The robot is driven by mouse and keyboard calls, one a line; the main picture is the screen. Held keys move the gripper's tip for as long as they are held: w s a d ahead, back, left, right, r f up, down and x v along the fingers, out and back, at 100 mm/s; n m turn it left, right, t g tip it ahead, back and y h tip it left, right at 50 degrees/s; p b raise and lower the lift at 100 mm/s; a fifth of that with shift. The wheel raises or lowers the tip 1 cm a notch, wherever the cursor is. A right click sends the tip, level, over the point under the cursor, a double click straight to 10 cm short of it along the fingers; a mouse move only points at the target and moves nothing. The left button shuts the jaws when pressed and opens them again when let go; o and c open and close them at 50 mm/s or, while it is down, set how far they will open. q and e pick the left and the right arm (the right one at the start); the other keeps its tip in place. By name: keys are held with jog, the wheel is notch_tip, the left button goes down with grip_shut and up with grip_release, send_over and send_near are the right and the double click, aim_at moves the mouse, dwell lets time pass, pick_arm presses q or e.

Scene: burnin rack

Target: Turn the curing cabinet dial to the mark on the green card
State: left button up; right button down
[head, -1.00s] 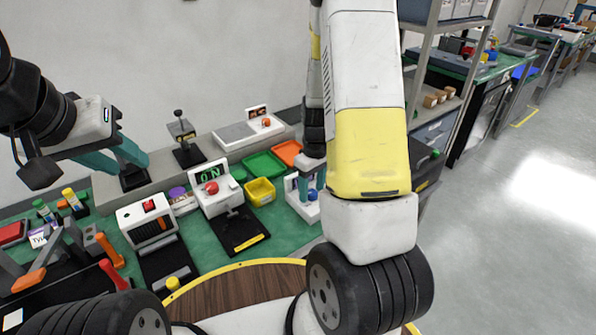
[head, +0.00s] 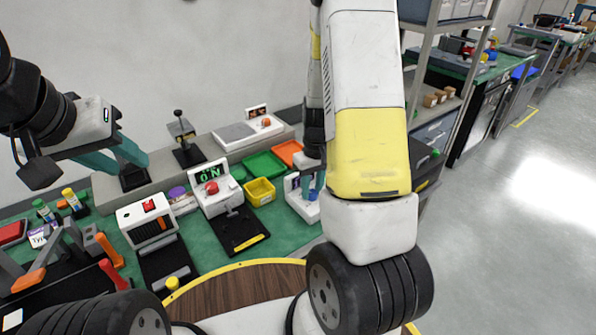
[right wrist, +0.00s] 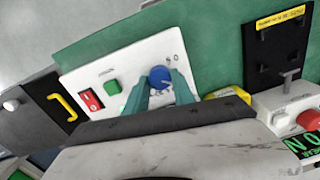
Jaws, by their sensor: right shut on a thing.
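The curing cabinet's white panel (right wrist: 103,73) shows in the right wrist view, with a blue dial (right wrist: 159,75) that has a pale pointer line. My right gripper (right wrist: 160,84) has its teal fingers on either side of the dial and is shut on it. In the head view the dial (head: 313,195) is a small blue spot beside the right gripper (head: 311,186), partly hidden by my arm. My left gripper (head: 122,163) is open and empty above the grey ledge.
A red switch (right wrist: 90,99) is on the same panel. Left of it in the head view stand a white unit with a red knob (head: 212,187), a yellow bin (head: 260,191) and a white box (head: 146,221). A shelf rack (head: 432,50) stands to the right.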

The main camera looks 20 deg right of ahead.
aim_at(313, 192)
jog(key=m, duration=0.7)
dwell(0.6)
jog(key=c, duration=1.1)
grip_release()
jog(key=shift+o, duration=0.2)
jog(key=shift+s+d+r, duration=0.1)
jog(key=shift+r, duration=1.85)
jog(key=shift+d+r, duration=0.1)
jog(key=shift+r, duration=1.85)
jog(key=shift+r, duration=0.1)
